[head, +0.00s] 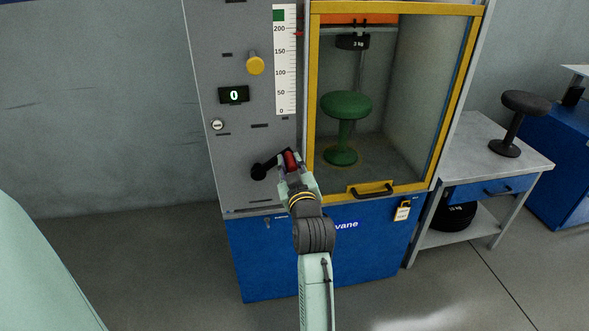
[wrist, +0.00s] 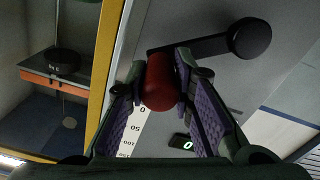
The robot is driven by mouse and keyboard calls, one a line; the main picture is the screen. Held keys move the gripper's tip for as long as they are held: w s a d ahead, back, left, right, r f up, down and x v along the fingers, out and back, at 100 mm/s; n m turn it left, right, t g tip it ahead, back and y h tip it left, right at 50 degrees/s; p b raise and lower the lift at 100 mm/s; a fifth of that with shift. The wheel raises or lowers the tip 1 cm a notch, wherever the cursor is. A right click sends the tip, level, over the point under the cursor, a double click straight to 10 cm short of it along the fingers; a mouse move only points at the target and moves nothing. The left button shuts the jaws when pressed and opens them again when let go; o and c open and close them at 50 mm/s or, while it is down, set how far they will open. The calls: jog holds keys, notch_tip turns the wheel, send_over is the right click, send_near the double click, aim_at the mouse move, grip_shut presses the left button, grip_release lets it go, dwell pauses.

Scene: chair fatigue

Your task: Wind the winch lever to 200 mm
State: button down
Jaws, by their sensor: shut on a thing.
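The winch lever is a black crank with a round hub (head: 258,172) low on the grey panel and a red handle (head: 291,160) at its outer end, right of the hub and slightly higher. My gripper (head: 293,167) is shut on the red handle. In the wrist view the red handle (wrist: 161,82) sits between the two fingers, and the black arm runs to the hub (wrist: 250,38). The vertical scale (head: 285,60) is marked from 0 to 200, with a red pointer (head: 299,34) near 190. The display (head: 234,95) reads 0.
A yellow-framed cabinet (head: 400,9) right of the panel holds a green stool (head: 346,110) under a 3 kg weight (head: 352,41). A grey table (head: 470,147) with a black stool (head: 520,110) stands at the right.

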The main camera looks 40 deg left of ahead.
jog(key=shift+r, duration=0.1)
jog(key=c, duration=1.4)
grip_release()
jog(key=shift+s, duration=0.1)
jog(key=v, duration=1.2)
